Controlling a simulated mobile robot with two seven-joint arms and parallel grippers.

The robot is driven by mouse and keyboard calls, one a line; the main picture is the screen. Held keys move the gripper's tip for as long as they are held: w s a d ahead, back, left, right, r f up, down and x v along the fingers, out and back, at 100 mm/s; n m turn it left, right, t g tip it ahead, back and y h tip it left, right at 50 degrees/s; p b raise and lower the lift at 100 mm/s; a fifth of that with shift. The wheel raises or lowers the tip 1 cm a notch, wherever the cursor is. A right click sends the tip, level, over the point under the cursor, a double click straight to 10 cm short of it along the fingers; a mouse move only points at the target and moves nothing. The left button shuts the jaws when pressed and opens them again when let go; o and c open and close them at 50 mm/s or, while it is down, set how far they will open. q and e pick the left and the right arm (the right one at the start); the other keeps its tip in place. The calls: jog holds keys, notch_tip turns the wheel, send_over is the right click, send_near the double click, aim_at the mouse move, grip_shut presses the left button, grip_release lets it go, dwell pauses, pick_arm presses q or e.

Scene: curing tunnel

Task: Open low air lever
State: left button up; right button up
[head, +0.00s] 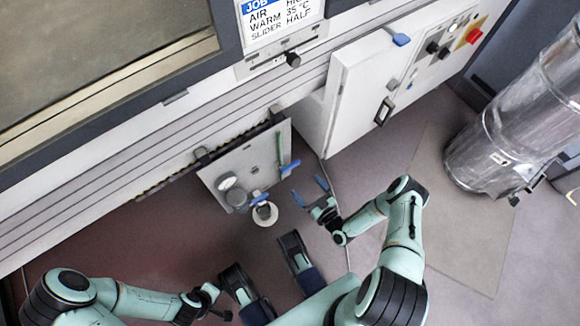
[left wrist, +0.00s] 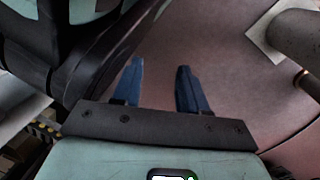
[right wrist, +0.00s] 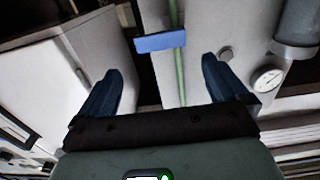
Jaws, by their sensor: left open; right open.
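A grey panel (head: 226,165) sits low under the tunnel body, with a green pipe and gauges on it. A blue lever (head: 290,168) is at the green pipe. In the right wrist view this blue lever (right wrist: 160,42) lies crosswise over the green pipe (right wrist: 178,75). My right gripper (head: 309,191) is open and empty, just right of and below the lever in the head view; the lever shows ahead, between its fingertips, apart from them. My left gripper (left wrist: 159,68) is open and empty over bare floor.
A second blue handle (head: 259,198) and a round gauge (right wrist: 268,78) are on the low panel. A metal duct (head: 510,130) stands at far right.

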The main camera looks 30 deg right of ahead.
aim_at(292, 168)
jog(key=w+b, duration=0.1)
jog(key=w, duration=0.5)
jog(key=w+a+b, duration=0.1)
jog(key=w, duration=0.3)
jog(key=shift+b, duration=0.35)
pick_arm(q)
jog(key=s+f+g, duration=0.2)
jog(key=s+f, duration=0.1)
jog(key=s, duration=0.3)
jog(key=shift+s+a+f, duration=0.2)
jog(key=shift+a+f, duration=0.1)
jog(key=shift+a, duration=0.1)
pick_arm(e)
jog(key=shift+w, duration=0.65)
